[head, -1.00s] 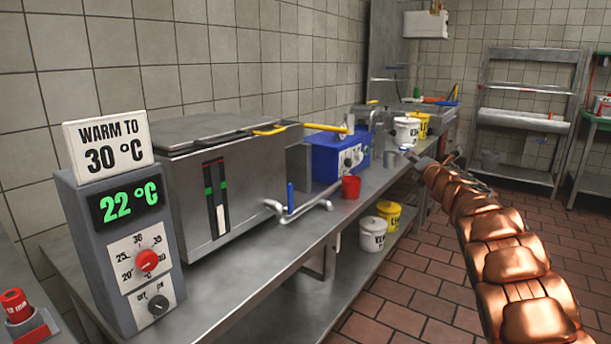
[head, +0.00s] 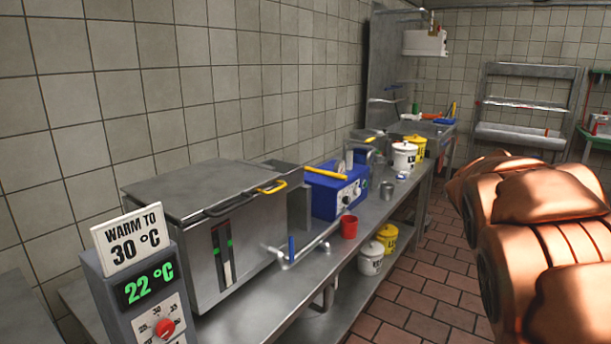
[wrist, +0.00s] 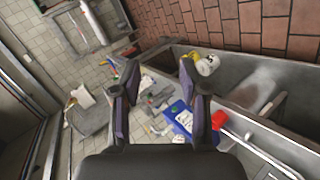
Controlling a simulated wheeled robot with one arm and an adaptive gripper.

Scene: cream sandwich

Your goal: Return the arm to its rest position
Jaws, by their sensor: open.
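My copper-coloured arm (head: 520,215) fills the right side of the head view, over the floor and to the right of the counter. My gripper (wrist: 158,98) shows at the bottom of the wrist view, with its two dark fingers spread apart. Nothing is between the fingers, and it looks clear of the counter and the things on it. The gripper itself does not show in the head view.
A steel counter (head: 336,250) runs along the left wall. It bears a steel tank (head: 215,235), a blue machine (head: 338,192), a red cup (head: 349,226) and buckets (head: 404,156). A control box (head: 140,290) reads 22 °C. Tiled floor (head: 425,290) is open beside the counter.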

